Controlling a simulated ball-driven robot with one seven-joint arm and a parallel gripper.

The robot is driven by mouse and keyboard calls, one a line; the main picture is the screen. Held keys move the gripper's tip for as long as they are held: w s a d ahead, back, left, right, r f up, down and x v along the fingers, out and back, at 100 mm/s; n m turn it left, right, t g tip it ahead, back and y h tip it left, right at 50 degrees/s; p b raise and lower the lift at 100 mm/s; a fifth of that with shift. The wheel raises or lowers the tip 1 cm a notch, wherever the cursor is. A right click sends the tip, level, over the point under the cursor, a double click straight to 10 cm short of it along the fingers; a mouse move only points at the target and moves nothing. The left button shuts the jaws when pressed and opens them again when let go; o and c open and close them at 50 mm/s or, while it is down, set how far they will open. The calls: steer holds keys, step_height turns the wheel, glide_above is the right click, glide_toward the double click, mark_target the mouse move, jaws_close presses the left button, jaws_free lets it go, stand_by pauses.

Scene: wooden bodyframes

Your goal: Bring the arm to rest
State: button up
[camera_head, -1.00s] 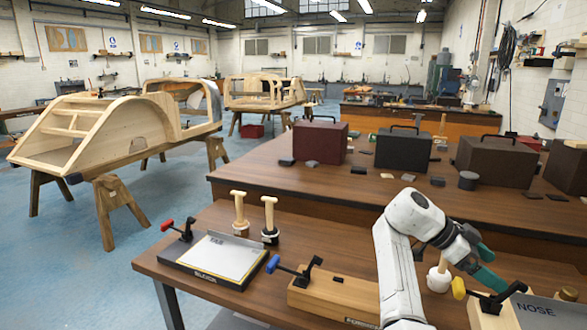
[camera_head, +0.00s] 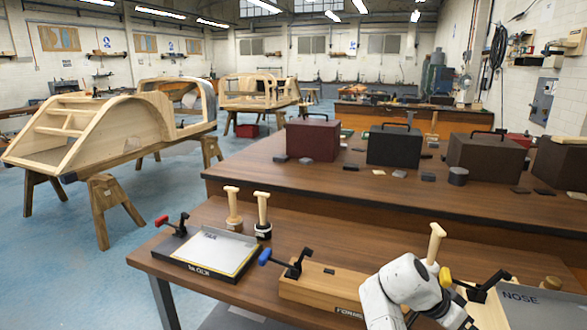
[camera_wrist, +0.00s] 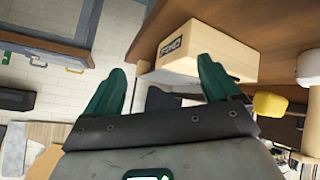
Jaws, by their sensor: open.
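My arm (camera_head: 405,285) is folded low at the bottom right of the head view, in front of the front workbench (camera_head: 215,282). My gripper's fingers are hidden in the head view. In the wrist view my gripper (camera_wrist: 158,88) has two green fingers spread wide apart with nothing between them. Beyond the fingers the wrist view shows a light wooden block (camera_wrist: 190,52) at the bench edge, and the floor (camera_wrist: 120,45).
On the front bench stand a clamp board with a red handle (camera_head: 212,252), a wooden block with a blue-handled clamp (camera_head: 318,287), a NOSE board (camera_head: 530,305) and several wooden-handled tools. Dark cases (camera_head: 312,139) stand on the bench behind.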

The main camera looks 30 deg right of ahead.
steer(key=s+a+f+n+t+y, duration=0.1)
steer(key=s+a+f+n+t, duration=0.25)
steer(key=a+f+n, duration=0.45)
steer(key=s+a+f+n+t+y+b, duration=0.1)
steer(key=s+a+f+n+y, duration=0.2)
steer(key=a, duration=0.6)
steer(key=s+a+f+n+t+y+b, duration=0.1)
steer(key=s+a+f+n+t+y, duration=0.1)
steer(key=s+a+f+n, duration=0.3)
steer(key=s+a+n+y, duration=0.1)
steer(key=s+a+n, duration=0.2)
steer(key=a+n, duration=0.1)
steer(key=shift+a+y, duration=0.3)
steer(key=shift+a, duration=0.45)
steer(key=shift+s, duration=0.1)
